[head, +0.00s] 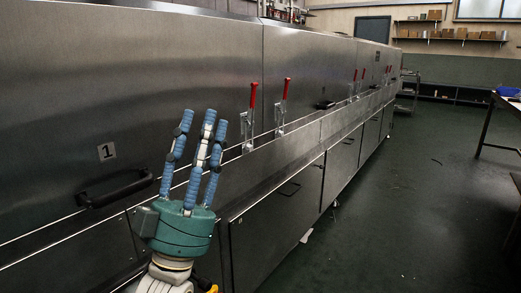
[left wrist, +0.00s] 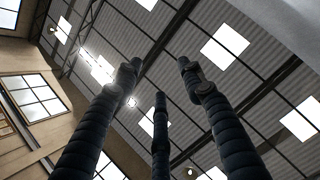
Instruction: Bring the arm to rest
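My left gripper (head: 203,128) has a green palm and blue segmented fingers. In the head view it is raised with its fingers pointing up, in front of the steel tunnel dryer (head: 190,60). The fingers are spread apart with nothing between them. In the left wrist view the gripper (left wrist: 160,85) shows three dark fingers standing apart against the roof, with nothing held. The black handle (head: 115,188) below the label "1" is just left of the gripper; I cannot tell the gap in depth. My right gripper is not in view.
Red-handled latches (head: 252,97) stand along the dryer's ledge. Lower doors with handles (head: 288,189) line its side. A table (head: 508,105) stands at the far right, with shelves (head: 450,38) on the back wall. The green floor (head: 400,215) between dryer and table is mostly clear.

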